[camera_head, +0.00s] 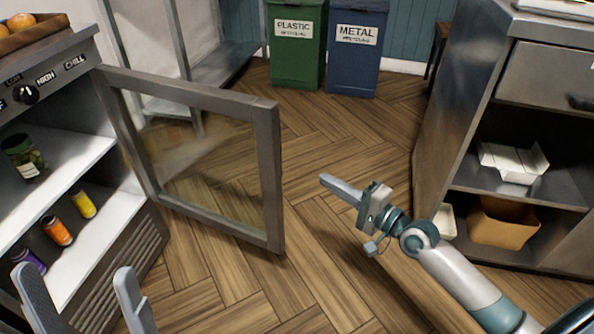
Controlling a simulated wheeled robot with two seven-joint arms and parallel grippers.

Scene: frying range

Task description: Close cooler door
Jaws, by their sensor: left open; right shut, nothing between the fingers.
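The cooler (88,40) stands at the left with white shelves inside. Its glass door (271,180) has a grey metal frame, is hinged near the cooler's right edge and stands wide open over the floor. My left gripper (85,292) is at the bottom left, its two fingers spread apart, in front of the cooler's lower part and nearer to me. My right gripper (340,187) is shut and empty, to the right of the door's free edge, with a gap of floor showing between them.
A jar (22,157) and several small bottles (57,230) stand on the cooler shelves. A green bin (296,50) and a blue bin (355,55) stand at the back. A metal counter (460,95) stands at the right. Wooden floor between is clear.

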